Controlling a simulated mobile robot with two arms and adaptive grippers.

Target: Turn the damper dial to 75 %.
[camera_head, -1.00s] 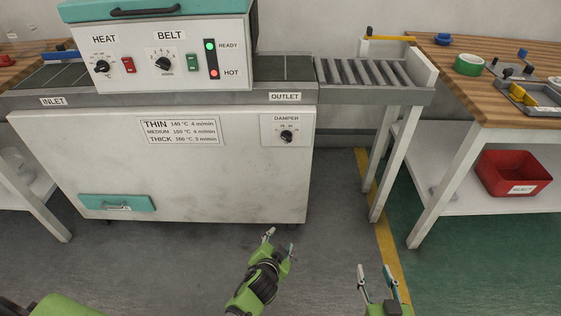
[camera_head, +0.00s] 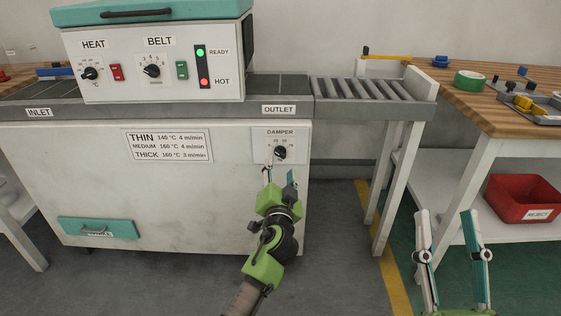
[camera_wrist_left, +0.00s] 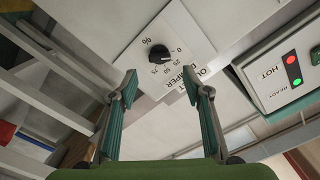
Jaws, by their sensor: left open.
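The damper dial (camera_head: 280,153) is a black knob on a pale plate labelled DAMPER, at the right of the machine's white front. In the left wrist view the dial (camera_wrist_left: 159,54) shows beyond my fingertips, with numbers printed around it; its narrow end seems to point near the 0 and 25 marks, but the exact setting is hard to read. My left gripper (camera_head: 278,176) is open just below and in front of the dial; its open fingers (camera_wrist_left: 159,85) show nothing between them and seem apart from the dial. My right gripper (camera_head: 446,215) is open and empty at lower right.
The outlet roller conveyor (camera_head: 368,93) juts out above and right of the dial. A wooden workbench (camera_head: 455,95) stands at the right, with a red REJECT bin (camera_head: 524,198) on its lower shelf. HEAT and BELT knobs sit on the upper control box. The floor before the machine is clear.

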